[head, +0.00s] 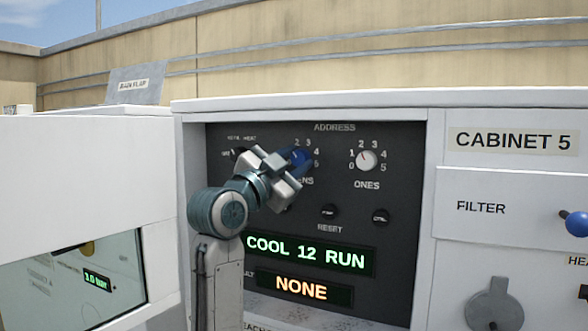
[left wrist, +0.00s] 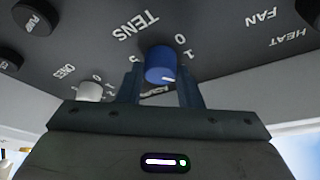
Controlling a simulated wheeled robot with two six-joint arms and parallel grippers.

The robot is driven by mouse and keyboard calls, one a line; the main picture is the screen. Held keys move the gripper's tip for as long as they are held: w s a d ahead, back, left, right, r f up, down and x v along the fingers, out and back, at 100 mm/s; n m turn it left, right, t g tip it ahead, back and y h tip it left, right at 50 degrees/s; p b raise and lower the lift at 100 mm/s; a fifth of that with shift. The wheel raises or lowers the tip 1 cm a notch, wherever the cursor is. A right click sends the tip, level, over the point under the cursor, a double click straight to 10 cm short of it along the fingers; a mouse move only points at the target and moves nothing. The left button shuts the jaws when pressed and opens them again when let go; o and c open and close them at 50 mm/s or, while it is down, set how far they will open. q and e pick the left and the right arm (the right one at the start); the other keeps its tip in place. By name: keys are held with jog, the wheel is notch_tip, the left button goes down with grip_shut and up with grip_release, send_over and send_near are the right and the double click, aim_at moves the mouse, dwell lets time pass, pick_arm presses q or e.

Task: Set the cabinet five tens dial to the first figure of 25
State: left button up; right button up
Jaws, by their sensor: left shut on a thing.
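The tens dial (head: 299,157) is a blue knob on the dark panel of cabinet 5, partly hidden by my left gripper in the head view. My left gripper (head: 297,160) is shut on this knob. In the left wrist view its two fingers (left wrist: 160,80) stand on either side of the blue knob (left wrist: 161,63). That view is upside down. The knob's white mark points down and right, past the 1, toward the side where 2 lies; the 2 itself is hidden there. My right gripper is in neither view.
The white ones dial (head: 366,160) sits right of the tens dial. Black buttons (head: 329,212) are below. Displays read COOL 12 RUN (head: 306,253) and NONE (head: 300,289). A filter handle with a blue knob (head: 576,223) sticks out at right.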

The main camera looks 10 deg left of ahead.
pick_arm(q)
jog(key=shift+a+r+m+g+h+b, duration=0.1)
jog(key=shift+m+g+h+b, duration=0.2)
jog(key=shift+m, duration=0.55)
jog(key=shift+r+m+g+h+b, duration=0.1)
jog(key=shift+m+g+b, duration=0.3)
jog(key=shift+m, duration=0.45)
jog(key=shift+r, duration=0.1)
jog(key=o, duration=0.9)
jog(key=shift+o, duration=0.4)
jog(key=shift+w+a+f, duration=0.15)
jog(key=shift+w+f, duration=0.05)
jog(key=shift+s+a+f+b, duration=0.1)
jog(key=shift+s+f+b, duration=0.1)
jog(key=shift+s+b, duration=0.15)
jog(key=b+v, duration=0.4)
jog(key=v, duration=0.6)
jog(key=shift+a+b, duration=0.15)
jog(key=shift+b, duration=0.2)
